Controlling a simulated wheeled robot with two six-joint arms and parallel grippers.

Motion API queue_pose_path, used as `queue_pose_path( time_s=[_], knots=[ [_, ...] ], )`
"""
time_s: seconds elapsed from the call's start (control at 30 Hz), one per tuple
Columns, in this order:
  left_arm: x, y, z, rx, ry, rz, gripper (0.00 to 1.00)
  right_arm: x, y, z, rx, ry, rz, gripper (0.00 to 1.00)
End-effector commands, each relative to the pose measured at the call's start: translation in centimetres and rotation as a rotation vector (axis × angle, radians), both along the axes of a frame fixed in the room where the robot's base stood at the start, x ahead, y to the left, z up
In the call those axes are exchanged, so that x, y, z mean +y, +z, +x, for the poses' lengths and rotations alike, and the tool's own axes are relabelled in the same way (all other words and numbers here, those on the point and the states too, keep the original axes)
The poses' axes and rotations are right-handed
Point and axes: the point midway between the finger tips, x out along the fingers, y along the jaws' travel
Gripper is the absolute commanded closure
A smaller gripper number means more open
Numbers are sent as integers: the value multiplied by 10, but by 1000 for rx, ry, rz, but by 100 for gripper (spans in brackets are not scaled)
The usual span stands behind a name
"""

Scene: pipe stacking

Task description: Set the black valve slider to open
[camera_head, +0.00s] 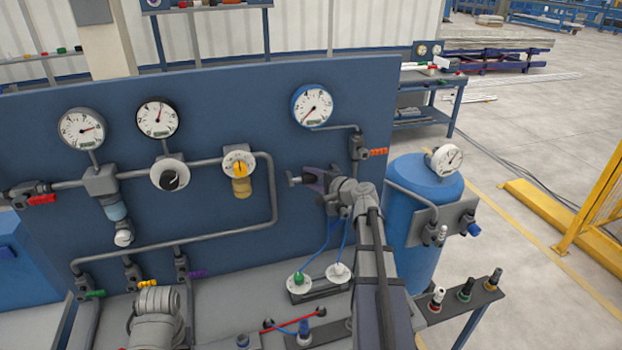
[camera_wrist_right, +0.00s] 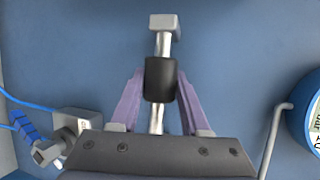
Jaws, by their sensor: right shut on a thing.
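The black valve slider (camera_wrist_right: 161,78) is a short dark sleeve on a silver rod, centred in the right wrist view. My left gripper is not in view.
The blue panel (camera_head: 225,110) carries pipes, dial gauges and small coloured-handled valves. A fitting with a blue hose (camera_wrist_right: 75,125) is close to the right gripper. A blue tank (camera_head: 420,230) stands right of my right arm. The bench below holds several fittings and hoses.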

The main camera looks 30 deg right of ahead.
Motion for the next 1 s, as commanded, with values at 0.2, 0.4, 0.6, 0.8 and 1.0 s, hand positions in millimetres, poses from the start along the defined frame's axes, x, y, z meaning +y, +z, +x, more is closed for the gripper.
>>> queue_pose_path(
  time_s=[0.2, 0.4, 0.6, 0.8, 1.0],
  knots=[
    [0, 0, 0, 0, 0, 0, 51, 0, 0, 0, 1, 0, -1, 100],
    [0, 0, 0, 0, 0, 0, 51, 0, 0, 0, 1, 0, -1, 100],
    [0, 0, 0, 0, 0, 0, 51, 0, 0, 0, 2, 0, -1, 100],
    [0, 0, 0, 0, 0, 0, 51, -17, -1, -3, 2, -1, -2, 100],
    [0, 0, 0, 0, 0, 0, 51, -41, -1, -10, 1, -3, -3, 100]
  ],
)
